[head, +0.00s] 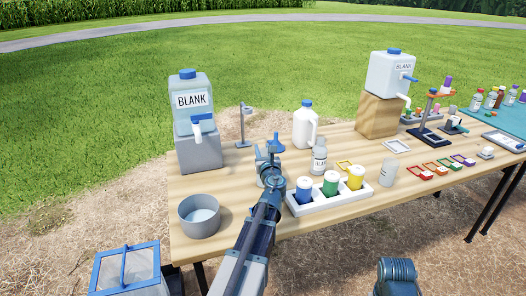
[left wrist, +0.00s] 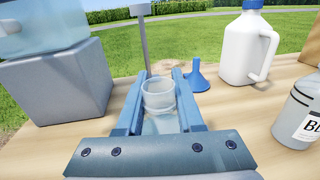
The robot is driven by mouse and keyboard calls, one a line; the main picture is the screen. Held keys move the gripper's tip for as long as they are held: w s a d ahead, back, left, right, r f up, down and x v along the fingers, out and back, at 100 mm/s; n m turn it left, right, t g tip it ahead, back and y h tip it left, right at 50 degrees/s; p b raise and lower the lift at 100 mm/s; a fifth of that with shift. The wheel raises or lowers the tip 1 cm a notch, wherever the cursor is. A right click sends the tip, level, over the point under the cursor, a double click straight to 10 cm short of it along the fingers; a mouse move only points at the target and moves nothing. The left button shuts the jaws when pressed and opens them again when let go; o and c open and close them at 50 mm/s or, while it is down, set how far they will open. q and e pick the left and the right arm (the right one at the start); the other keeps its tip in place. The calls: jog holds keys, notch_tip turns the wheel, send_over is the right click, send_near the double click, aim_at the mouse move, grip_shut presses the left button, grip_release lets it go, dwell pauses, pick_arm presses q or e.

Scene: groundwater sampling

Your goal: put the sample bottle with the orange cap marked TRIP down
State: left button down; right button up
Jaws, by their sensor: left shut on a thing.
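My left gripper (head: 268,164) is over the left part of the table, between the blue-capped carboy and the white tray. In the left wrist view (left wrist: 160,100) its fingers are shut on a clear, open-topped bottle (left wrist: 159,94). No orange cap and no TRIP mark shows on it, so I cannot tell whether it is the TRIP bottle. Whether its base touches the table is hidden. Several small capped bottles (head: 491,98) stand at the far right, too small to read.
A BLANK carboy (head: 190,124) on a grey block and a grey bucket (head: 199,228) are at the left. A blue funnel (left wrist: 198,76) and a white jug (left wrist: 243,48) stand beyond the gripper. A white tray (head: 335,202) with three colored jars and a labelled bottle (head: 319,158) are to the right.

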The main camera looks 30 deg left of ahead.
pick_arm(q)
jog(key=c, duration=0.5)
grip_release()
jog(key=shift+c, duration=0.2)
jog(key=shift+s+d+r+p, duration=0.1)
jog(key=shift+r+p, duration=0.1)
jog(key=shift+p, duration=0.1)
jog(key=v, duration=1.1)
jog(key=shift+s+d, duration=0.25)
jog(key=shift+d, duration=0.05)
